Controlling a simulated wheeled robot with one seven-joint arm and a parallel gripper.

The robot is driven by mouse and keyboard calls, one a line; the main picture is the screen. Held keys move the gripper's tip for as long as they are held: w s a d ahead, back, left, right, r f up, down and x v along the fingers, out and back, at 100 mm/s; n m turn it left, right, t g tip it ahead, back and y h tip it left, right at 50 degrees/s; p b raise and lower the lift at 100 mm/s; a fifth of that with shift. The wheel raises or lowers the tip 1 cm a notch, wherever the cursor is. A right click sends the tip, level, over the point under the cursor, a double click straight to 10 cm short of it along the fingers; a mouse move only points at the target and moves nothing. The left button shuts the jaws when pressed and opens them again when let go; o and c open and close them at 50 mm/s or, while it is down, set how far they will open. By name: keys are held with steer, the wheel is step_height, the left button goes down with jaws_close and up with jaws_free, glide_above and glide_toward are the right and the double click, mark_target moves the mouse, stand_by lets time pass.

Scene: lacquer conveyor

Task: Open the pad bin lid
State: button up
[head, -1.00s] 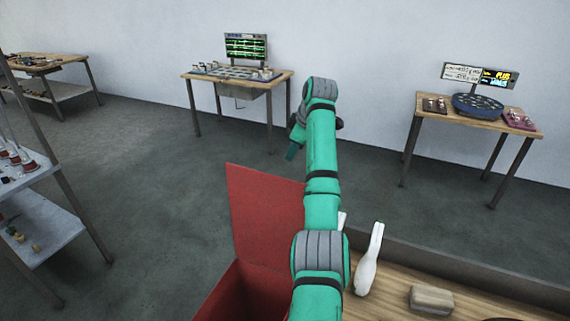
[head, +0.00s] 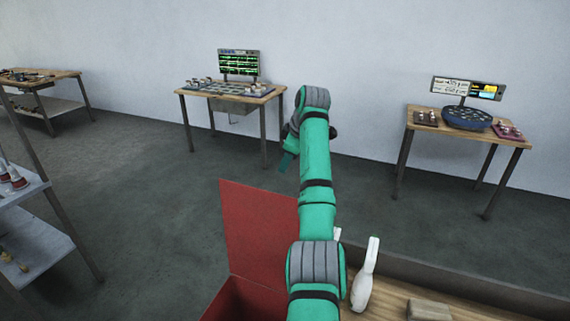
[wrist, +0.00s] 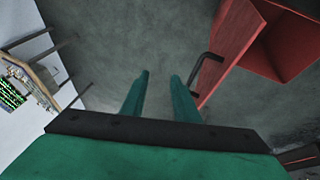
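The pad bin is a red box (head: 238,304) at the bottom of the head view, left of my arm. Its red lid (head: 258,232) stands raised, roughly upright, and the box's inside shows. In the wrist view the lid (wrist: 232,38) is at the upper right with a dark bar handle (wrist: 197,78), and the open box (wrist: 285,45) is beyond it. My gripper (wrist: 160,78) is open, its two fingers apart with only floor seen between them. The handle is just right of the right finger, apparently apart from it. In the head view my arm mostly hides the gripper.
A wooden bench (head: 390,300) right of the bin carries a white bottle (head: 365,275) and a tan block (head: 429,310). A grey shelf rack (head: 45,235) stands at the left. Tables (head: 230,92) stand along the wall. Grey floor is clear beyond the bin.

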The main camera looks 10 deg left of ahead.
steer(key=v, duration=0.9)
steer(key=shift+r, duration=0.15)
